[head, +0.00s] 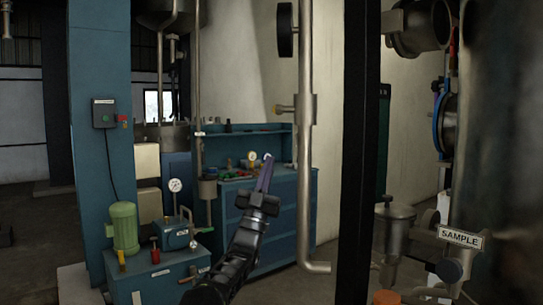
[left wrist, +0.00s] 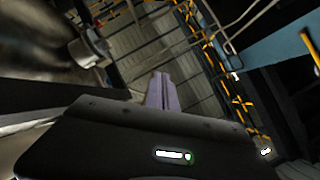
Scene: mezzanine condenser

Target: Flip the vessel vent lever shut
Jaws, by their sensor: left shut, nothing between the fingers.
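My left gripper (head: 267,159) is in the middle of the head view, its purple-grey fingers pointing up and shut with nothing between them. The shut fingers also show in the left wrist view (left wrist: 160,90), over a slatted floor or wall far beyond. I cannot pick out a vessel vent lever for certain. A vertical steel pipe (head: 305,170) stands to the right of the gripper, with a valve-like fitting (head: 306,108) that has a brass stub on its left. The gripper appears left of and below that fitting, not visibly touching it. My right gripper is not in view.
A dark post (head: 356,150) stands right of the pipe. A steel vessel (head: 505,110) with a SAMPLE sign (head: 460,238) fills the right side. A blue workbench (head: 285,205) stands behind the gripper. A green motor (head: 124,228) and pump sit at lower left.

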